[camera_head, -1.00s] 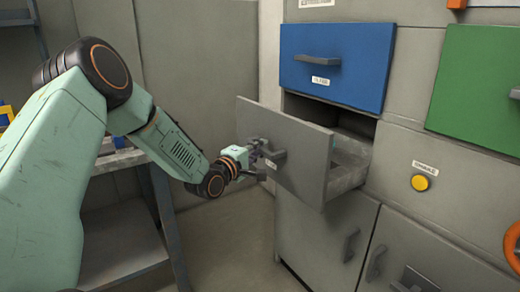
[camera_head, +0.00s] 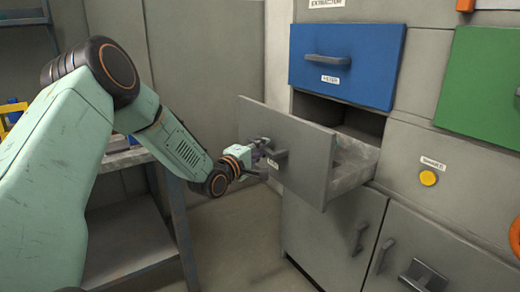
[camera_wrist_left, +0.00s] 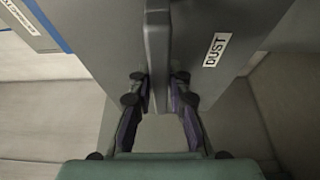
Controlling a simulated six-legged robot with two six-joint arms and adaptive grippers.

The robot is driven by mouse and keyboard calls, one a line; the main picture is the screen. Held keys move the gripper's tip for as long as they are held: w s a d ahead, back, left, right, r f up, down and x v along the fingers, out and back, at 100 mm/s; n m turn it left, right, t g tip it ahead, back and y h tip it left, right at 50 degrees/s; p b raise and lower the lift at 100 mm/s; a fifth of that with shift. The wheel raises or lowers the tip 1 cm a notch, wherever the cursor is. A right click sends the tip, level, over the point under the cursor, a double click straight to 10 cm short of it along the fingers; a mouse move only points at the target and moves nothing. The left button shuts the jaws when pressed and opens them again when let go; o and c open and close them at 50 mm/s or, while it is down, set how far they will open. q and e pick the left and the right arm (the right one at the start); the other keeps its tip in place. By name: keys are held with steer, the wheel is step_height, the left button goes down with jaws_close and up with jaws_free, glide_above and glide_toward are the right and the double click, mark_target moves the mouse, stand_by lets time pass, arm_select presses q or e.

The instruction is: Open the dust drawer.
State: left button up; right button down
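The dust drawer (camera_head: 300,175) is a grey drawer that stands well out of the cabinet, below a blue drawer. Its open top and inner side wall show behind the front. In the left wrist view its front bears a label (camera_wrist_left: 217,49) reading DUST. My left gripper (camera_head: 262,158) is at the grey handle (camera_wrist_left: 157,45) on this front. In the left wrist view the gripper's two fingers (camera_wrist_left: 158,92) lie close on both sides of the handle, closed on it. The inside of the drawer is only partly seen. My right gripper is not in view.
The blue drawer (camera_head: 345,65) above and a green drawer (camera_head: 483,85) at the right are closed. A yellow button (camera_head: 428,178) sits right of the dust drawer. Cabinet doors (camera_head: 330,235) are below. A metal shelf (camera_head: 125,225) stands left, with bare floor (camera_head: 235,240) between.

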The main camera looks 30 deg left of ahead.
arm_select(q)
steer(key=o, duration=0.4)
steer(key=shift+c, duration=0.2)
steer(key=shift+s, duration=0.1)
steer(key=s, duration=0.7)
steer(key=shift+s, duration=0.2)
stand_by(0.4)
